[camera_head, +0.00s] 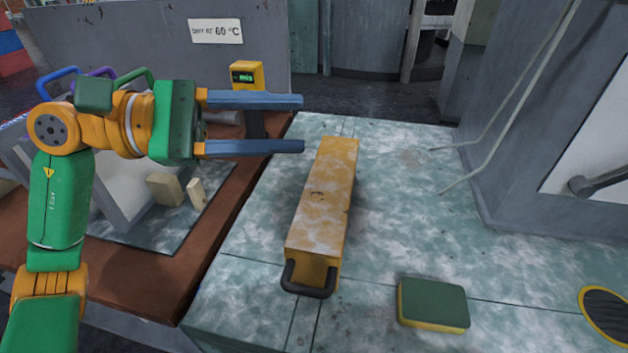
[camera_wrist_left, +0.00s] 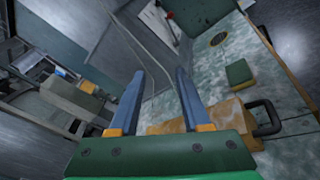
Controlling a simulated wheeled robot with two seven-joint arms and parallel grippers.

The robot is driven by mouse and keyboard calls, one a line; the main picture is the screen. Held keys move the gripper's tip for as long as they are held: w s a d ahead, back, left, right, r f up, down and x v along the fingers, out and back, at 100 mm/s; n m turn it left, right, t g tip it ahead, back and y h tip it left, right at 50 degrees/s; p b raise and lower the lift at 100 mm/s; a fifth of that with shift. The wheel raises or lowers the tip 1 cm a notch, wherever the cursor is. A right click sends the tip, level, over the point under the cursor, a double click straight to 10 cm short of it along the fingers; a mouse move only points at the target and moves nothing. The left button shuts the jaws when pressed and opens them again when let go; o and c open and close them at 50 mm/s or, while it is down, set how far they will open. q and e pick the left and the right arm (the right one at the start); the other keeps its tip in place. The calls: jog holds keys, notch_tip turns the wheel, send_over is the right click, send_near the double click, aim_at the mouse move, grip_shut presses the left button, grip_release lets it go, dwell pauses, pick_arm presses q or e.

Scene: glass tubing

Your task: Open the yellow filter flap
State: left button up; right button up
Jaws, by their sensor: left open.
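The long yellow piece with a dusty top, which matches the yellow filter flap (camera_head: 322,195), lies flat on the mottled green-grey surface in the head view. A black handle (camera_head: 308,279) sits on its near end. In the left wrist view the flap (camera_wrist_left: 222,112) is partly hidden behind my gripper's palm, with the handle (camera_wrist_left: 268,118) at its right. My left gripper (camera_head: 303,123) is open and empty, its two blue-grey fingers pointing right near the flap's far end, apart from the handle. It also shows in the left wrist view (camera_wrist_left: 160,74). My right gripper is in neither view.
A green-and-yellow sponge-like block (camera_head: 432,304) lies right of the handle. A round dark yellow-rimmed disc (camera_head: 607,312) is at the far right. A yellow display unit (camera_head: 247,76) stands behind my left gripper. A grey cabinet with a lever (camera_head: 598,181) bounds the right.

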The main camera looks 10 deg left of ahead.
pick_arm(q)
jog(key=w+d+f+m+g+y+p, duration=0.1)
jog(key=d+f+m+p, duration=0.1)
jog(key=d+f, duration=0.3)
jog(key=d, duration=0.2)
jog(key=shift+d+m+y, duration=0.3)
jog(key=shift+y, duration=0.1)
grip_shut()
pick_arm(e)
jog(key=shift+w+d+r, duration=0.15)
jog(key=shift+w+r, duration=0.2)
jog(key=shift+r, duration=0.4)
pick_arm(q)
jog(key=shift+a, duration=0.1)
